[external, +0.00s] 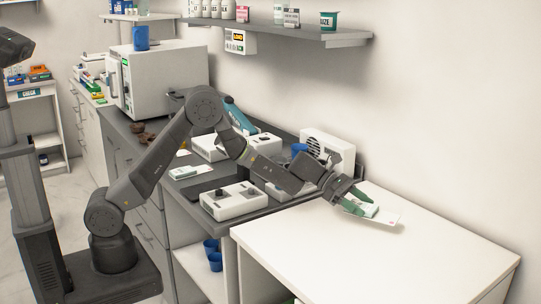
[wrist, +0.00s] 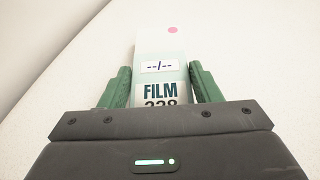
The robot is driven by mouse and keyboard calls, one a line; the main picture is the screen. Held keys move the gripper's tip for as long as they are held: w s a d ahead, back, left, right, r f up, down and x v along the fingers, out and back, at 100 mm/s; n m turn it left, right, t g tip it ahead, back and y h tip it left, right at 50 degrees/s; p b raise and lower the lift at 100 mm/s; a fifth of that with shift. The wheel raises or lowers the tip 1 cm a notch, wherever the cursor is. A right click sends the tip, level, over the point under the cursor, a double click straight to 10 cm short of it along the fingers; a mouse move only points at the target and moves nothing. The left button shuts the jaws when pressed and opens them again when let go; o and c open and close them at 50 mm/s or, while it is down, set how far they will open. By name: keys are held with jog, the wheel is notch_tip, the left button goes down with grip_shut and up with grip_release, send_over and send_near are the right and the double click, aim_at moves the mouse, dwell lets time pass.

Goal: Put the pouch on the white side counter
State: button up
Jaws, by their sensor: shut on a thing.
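The pouch (external: 389,218) is a flat, pale packet with a pink dot. In the wrist view, the pouch (wrist: 160,58) has dark print reading "FILM" and a white label, with its lower end hidden by my gripper. My gripper (external: 360,203) is shut on the pouch, and its green fingers sit on both sides of it in the wrist view (wrist: 160,88). The white side counter (external: 375,262) lies below the pouch. The pouch is over the counter's back left part, tilted slightly; I cannot tell whether it touches the surface.
The white counter is otherwise bare. To its left, a dark worktop holds a white device with knobs (external: 234,201) and a white box with a round grille (external: 327,146). A wall shelf (external: 290,34) with containers hangs above. Blue cups (external: 213,254) stand below the worktop.

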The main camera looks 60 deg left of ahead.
aim_at(358, 223)
jog(key=shift+f, duration=1.9)
jog(key=shift+f, duration=0.2)
jog(key=o, duration=0.9)
jog(key=shift+o, duration=0.2)
jog(key=shift+r, duration=0.15)
jog(key=shift+r, duration=0.2)
jog(key=b+v, duration=0.1)
jog(key=v, duration=1.1)
jog(key=shift+s+f, duration=0.1)
jog(key=shift+f, duration=0.05)
